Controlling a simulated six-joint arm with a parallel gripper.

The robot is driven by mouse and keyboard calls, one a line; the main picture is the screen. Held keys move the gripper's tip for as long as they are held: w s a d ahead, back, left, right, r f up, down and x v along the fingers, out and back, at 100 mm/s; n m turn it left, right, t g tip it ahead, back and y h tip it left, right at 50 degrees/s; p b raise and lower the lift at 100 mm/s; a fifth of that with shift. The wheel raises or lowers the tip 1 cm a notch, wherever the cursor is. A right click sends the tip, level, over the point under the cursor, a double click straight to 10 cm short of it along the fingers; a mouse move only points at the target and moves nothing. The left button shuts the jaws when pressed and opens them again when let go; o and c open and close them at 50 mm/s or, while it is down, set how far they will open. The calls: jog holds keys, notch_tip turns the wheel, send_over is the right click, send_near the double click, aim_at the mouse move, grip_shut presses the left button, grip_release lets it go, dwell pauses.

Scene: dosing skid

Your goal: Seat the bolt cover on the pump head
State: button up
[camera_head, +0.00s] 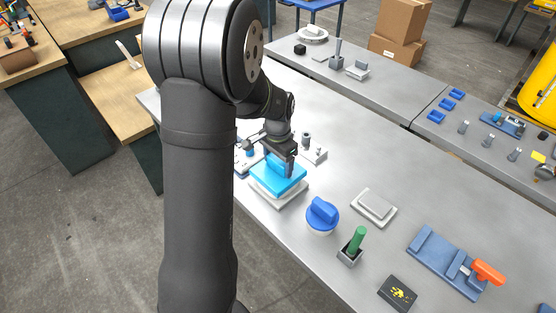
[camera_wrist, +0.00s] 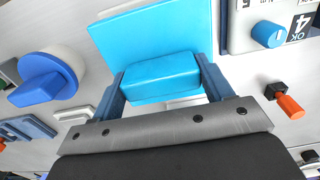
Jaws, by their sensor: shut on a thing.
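The bolt cover is a light blue square plate (camera_wrist: 140,30) with a raised block grip (camera_wrist: 160,78). In the head view the cover (camera_head: 272,181) lies flat over a pale grey stepped base (camera_head: 279,201), which may be the pump head. The cover hides most of the top of this base. I cannot tell whether the cover touches it or hangs just above. My gripper (camera_head: 281,163) points down from above and is shut on the grip. In the wrist view its two fingers (camera_wrist: 163,80) stand on either side of the block.
A blue round knob (camera_head: 322,212) stands close to the right of the base. Further right are a grey flat block (camera_head: 374,206), a green-handled post (camera_head: 357,241) and a blue fixture with an orange handle (camera_head: 447,262). Small fittings (camera_head: 313,150) stand just behind.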

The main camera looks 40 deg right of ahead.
aim_at(278, 160)
jog(key=shift+f, duration=0.55)
jog(key=o, duration=1.1)
jog(key=shift+r, duration=0.1)
notch_tip(278, 160, up, 17)
jog(key=shift+r, duration=0.1)
notch_tip(278, 160, down, 17)
jog(key=shift+f, duration=0.2)
jog(key=shift+r, duration=0.15)
dwell(0.3)
